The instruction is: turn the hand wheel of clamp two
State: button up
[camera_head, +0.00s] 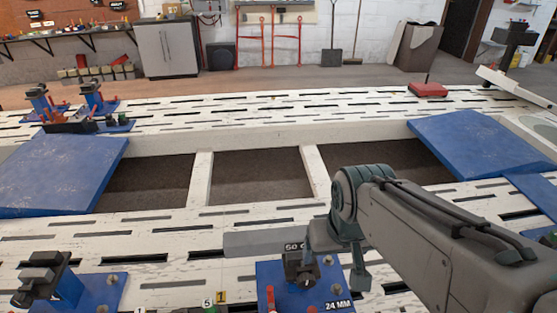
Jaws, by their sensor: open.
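A clamp on a blue base plate (330,283) stands at the bottom centre, with a dark block (301,268) on it and a "24 MM" label. A second clamp (42,280) on a blue plate is at the bottom left. I cannot tell which is clamp two, and no hand wheel shows clearly. My gripper (341,256) is open, just above and beside the dark block of the centre clamp. The arm link hides part of it, and I cannot tell whether it touches the clamp.
The white slotted bench (165,224) has open gaps in its middle. Blue sloped ramps (55,172) and (478,143) lie left and right. More blue clamps (95,98) stand at the far left. A red box (428,90) sits at the far right.

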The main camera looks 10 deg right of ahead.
aim_at(306, 281)
jog(key=k, duration=1)
jog(key=u, duration=1.35)
jog(key=i, duration=0.9)
jog(key=z, duration=1.4)
